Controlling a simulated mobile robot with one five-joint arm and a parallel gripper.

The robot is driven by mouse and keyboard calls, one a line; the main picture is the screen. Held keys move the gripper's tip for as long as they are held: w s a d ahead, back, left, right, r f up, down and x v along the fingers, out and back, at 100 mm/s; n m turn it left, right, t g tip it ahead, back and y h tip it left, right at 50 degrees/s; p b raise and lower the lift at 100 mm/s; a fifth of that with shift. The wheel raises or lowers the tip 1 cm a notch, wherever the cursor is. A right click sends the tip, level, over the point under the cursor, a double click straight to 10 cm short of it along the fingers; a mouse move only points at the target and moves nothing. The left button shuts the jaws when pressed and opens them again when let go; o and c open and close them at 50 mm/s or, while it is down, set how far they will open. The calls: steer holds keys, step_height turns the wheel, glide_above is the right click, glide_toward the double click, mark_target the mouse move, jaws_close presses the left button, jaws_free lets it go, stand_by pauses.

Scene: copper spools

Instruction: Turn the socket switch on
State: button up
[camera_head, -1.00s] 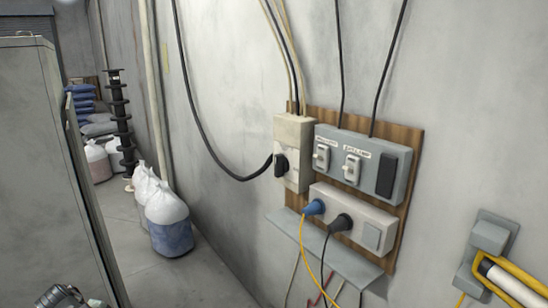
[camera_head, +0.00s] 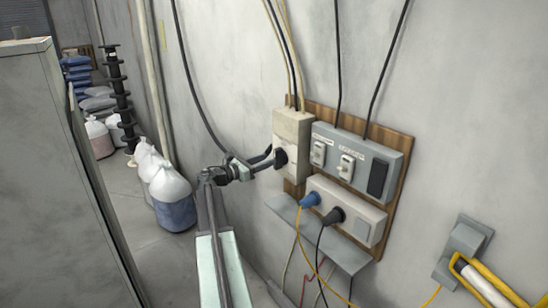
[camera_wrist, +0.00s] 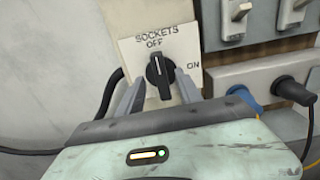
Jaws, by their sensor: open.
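The socket switch is a black rotary knob (camera_wrist: 159,76) on a cream plate lettered SOCKETS, OFF and ON. Its pointer stands upright toward OFF, with ON to the right. In the head view the knob (camera_head: 281,158) is on the front of a cream box (camera_head: 291,128) on the wall. My gripper (camera_wrist: 160,80) is open, with one finger left and one right of the knob. I cannot tell whether the fingers touch it. In the head view my gripper (camera_head: 268,158) reaches the knob from the left and partly hides it.
A grey switch panel (camera_head: 360,153) is right of the box, above a socket strip (camera_head: 345,212) with a blue plug (camera_head: 310,199) and a black plug (camera_head: 332,215). A ledge (camera_head: 320,235) juts out below. A grey cabinet (camera_head: 50,170) stands left; white bags (camera_head: 170,195) lie behind.

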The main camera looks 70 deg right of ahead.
mark_target(275, 157)
steer(key=x, duration=0.5)
jaws_close()
